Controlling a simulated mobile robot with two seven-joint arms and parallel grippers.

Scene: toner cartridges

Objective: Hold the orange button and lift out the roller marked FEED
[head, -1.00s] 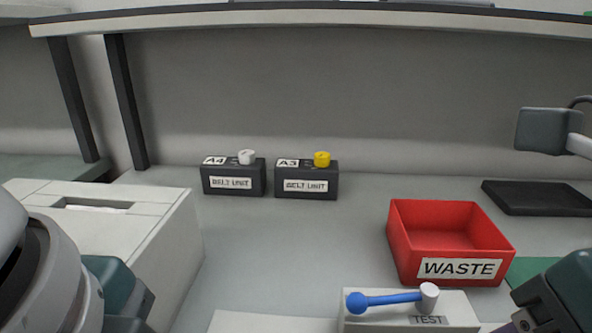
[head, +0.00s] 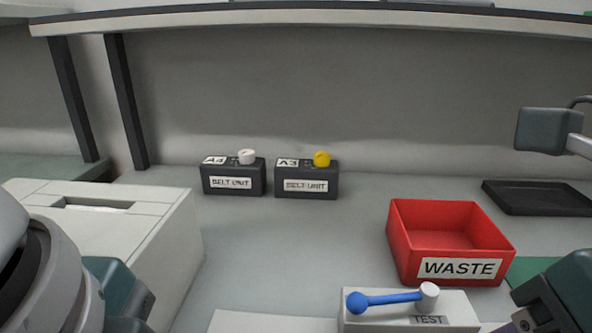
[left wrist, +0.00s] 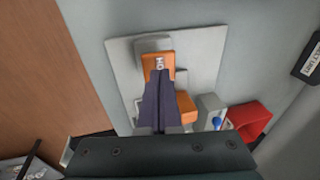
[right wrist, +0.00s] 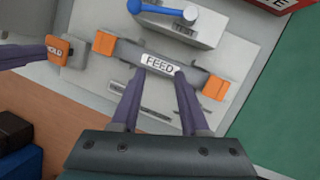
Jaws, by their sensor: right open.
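The grey roller marked FEED (right wrist: 160,64) lies across a pale panel in the right wrist view, with an orange block at each end. My right gripper (right wrist: 162,74) is open, its two fingertips apart at the near edge of the FEED label; I cannot tell whether they touch the roller. The orange button marked HOLD (right wrist: 57,48) is to the left of the roller. It also shows in the left wrist view (left wrist: 158,58), where my left gripper (left wrist: 160,73) has its fingertips together against it.
A TEST block (head: 375,318) with a blue-knobbed lever stands just beyond the roller. A red WASTE bin (head: 450,245) is behind it to the right. Two dark belt units (head: 307,186) stand at the back. The bench between them is clear.

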